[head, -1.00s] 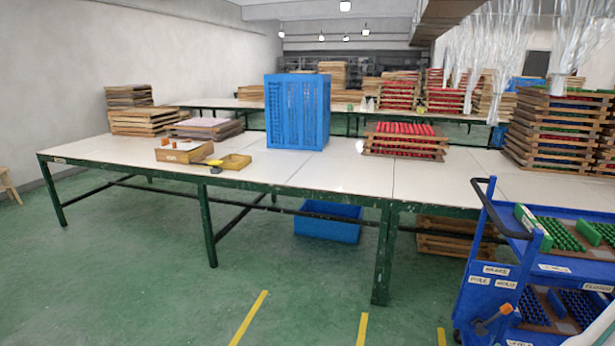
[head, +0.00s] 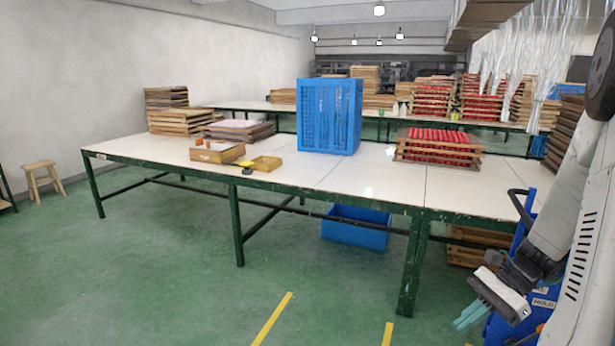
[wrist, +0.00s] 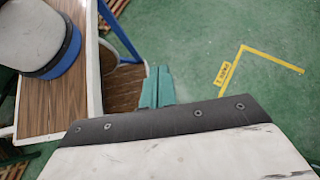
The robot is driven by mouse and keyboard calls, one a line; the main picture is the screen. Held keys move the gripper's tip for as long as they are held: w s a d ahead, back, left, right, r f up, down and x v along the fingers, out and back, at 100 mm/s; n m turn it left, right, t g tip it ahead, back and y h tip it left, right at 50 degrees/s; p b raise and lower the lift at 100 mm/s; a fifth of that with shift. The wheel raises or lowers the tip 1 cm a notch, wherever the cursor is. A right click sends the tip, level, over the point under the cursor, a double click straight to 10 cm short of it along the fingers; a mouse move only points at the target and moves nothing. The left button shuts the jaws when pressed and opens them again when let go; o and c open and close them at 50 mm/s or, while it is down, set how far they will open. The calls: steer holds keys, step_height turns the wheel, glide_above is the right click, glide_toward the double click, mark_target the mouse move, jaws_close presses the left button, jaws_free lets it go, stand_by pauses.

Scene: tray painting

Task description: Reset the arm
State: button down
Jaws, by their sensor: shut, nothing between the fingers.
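My gripper (head: 468,319) is at the lower right of the head view, at the end of my pale arm. Its teal fingers point down and to the left over the green floor. They also show at the centre of the wrist view (wrist: 157,76), side by side and shut with nothing between them. The gripper hangs in front of the blue trolley (head: 545,302), which my arm mostly hides.
A long white-topped table (head: 350,180) stands ahead, carrying a blue crate (head: 329,116), a rack of red pieces (head: 437,147) and small wooden boxes (head: 218,152). A blue bin (head: 356,226) is under it. Open green floor lies in front; a stool (head: 42,179) stands left.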

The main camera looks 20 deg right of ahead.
steer(key=s+a+r+n+h, duration=0.4)
steer(key=a+r+n+h, duration=0.1)
steer(key=a+r+n, duration=0.3)
steer(key=s+a+r+n+h, duration=0.4)
steer(key=a+r+n+h, duration=0.1)
steer(key=a+r+n, duration=0.4)
steer(key=shift+s+a+n+t, duration=0.15)
steer(key=shift+a+n+t, duration=0.15)
steer(key=shift+a+n, duration=0.6)
steer(key=shift+a, duration=0.1)
